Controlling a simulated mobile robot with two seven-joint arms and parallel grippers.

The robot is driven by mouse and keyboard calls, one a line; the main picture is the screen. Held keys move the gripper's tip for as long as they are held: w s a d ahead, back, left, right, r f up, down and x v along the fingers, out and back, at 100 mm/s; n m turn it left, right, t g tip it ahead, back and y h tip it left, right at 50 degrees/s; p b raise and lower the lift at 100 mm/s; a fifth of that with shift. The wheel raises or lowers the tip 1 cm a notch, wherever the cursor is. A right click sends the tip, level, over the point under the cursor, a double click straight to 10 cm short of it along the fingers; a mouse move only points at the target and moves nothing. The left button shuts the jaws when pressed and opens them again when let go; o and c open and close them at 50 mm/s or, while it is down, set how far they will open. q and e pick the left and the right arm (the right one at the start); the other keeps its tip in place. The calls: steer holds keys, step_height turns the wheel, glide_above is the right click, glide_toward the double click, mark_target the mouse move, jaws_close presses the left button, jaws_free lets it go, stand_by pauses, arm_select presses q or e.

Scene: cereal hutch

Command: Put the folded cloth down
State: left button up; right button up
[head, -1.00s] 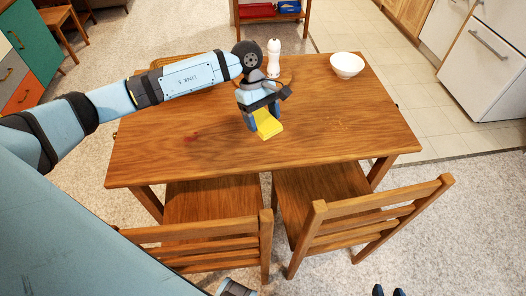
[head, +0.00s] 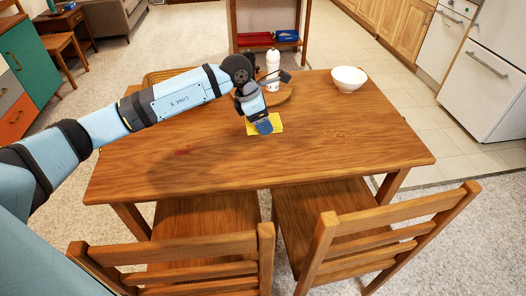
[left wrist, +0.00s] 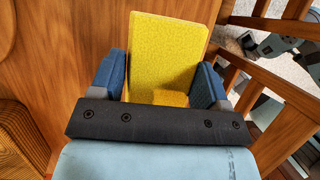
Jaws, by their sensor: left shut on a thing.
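The folded cloth (head: 273,123) is yellow. In the head view it is level or nearly so, over the middle of the wooden table (head: 330,140). My left gripper (head: 264,126) points down and is shut on the cloth. In the left wrist view the cloth (left wrist: 168,50) extends out from between the two blue fingers of my left gripper (left wrist: 165,88). The cloth is at or just above the tabletop; I cannot tell whether it touches. My right gripper is not in view.
A white bottle (head: 273,66) and a white bowl (head: 348,79) stand at the table's back. Two chairs stand at the near side.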

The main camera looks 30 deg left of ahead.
mark_target(267, 155)
arm_select(q)
step_height(267, 155, down, 12)
steer(key=shift+r+b, duration=0.1)
steer(key=shift+b, duration=0.4)
steer(key=o, duration=0.9)
steer(key=shift+r, duration=0.1)
steer(key=p+v, duration=0.1)
steer(key=v, duration=1.1)
